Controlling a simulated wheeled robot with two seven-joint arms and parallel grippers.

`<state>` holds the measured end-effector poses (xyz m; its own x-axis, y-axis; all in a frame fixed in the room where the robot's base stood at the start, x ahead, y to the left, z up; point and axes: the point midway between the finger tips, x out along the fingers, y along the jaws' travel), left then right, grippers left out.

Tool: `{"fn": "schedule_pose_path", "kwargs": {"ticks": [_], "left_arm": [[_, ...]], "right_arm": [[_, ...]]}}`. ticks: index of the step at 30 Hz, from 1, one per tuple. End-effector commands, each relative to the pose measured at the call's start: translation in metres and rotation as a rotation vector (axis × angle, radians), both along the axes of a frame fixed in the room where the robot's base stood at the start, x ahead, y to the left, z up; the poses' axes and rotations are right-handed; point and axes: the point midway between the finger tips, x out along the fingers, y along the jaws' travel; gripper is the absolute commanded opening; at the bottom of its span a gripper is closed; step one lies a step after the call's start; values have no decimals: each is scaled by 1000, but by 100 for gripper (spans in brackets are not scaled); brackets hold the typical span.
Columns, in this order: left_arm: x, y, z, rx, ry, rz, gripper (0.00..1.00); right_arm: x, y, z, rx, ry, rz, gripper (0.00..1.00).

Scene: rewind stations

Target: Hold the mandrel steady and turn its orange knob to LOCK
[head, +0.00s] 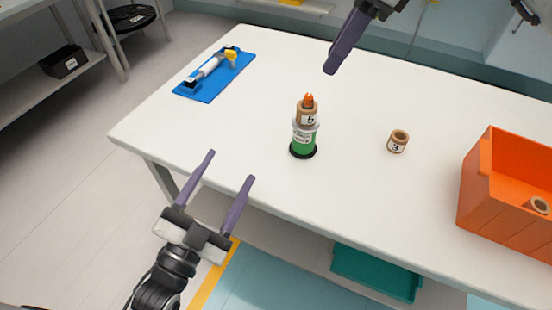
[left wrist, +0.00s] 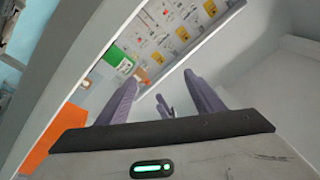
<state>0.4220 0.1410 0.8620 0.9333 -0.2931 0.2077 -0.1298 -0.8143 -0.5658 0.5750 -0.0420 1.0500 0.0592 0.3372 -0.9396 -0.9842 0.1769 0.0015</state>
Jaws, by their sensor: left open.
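The mandrel (head: 303,140) stands upright on the white table, with a green body on a black foot. A brown core (head: 307,116) marked with a number, apparently 5, sits on its top. The orange knob (head: 308,100) sticks up above the core; its setting is too small to read. My left gripper (head: 231,166) is open and empty, left of and nearer than the mandrel, by the table's front edge, not touching it. Its fingers also show in the left wrist view (left wrist: 158,77). My right gripper (head: 328,71) is above and behind the mandrel; only one finger shows clearly.
A brown core (head: 397,142) marked 3 stands right of the mandrel. An orange bin (head: 488,205) at the right holds another core (head: 540,205). A blue mat (head: 205,91) with a white and yellow tool (head: 213,66) lies at the back left. The table around the mandrel is clear.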

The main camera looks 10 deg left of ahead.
Motion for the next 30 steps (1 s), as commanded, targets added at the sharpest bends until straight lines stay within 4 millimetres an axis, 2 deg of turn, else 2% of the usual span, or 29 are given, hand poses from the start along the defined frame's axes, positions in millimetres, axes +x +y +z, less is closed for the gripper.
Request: {"fn": "schedule_pose_path", "kwargs": {"ticks": [1,2,6,10,15,18,21,24,30], "left_arm": [[3,-10,19,100,-118,0,61],[5,-18,22,183,-163,-3,61],[17,-55,10,667,-316,-20,61],[30,-82,-1,1137,-517,-9,61],[53,-93,-23,1751,-769,47,61],[64,-93,-29,2010,-884,90,61],[72,-89,-32,2186,-955,125,61],[78,-87,-33,2276,-988,146,61],[97,-98,-32,2301,-998,156,61]], "right_arm": [[0,0,0,0,0,0,31],[0,0,0,0,0,0,31],[0,0,0,0,0,0,31],[0,0,0,0,0,0,31],[0,0,0,0,0,0,31],[0,0,0,0,0,0,31],[0,0,0,0,0,0,31],[0,0,0,0,0,0,31],[0,0,0,0,0,0,31]]}}
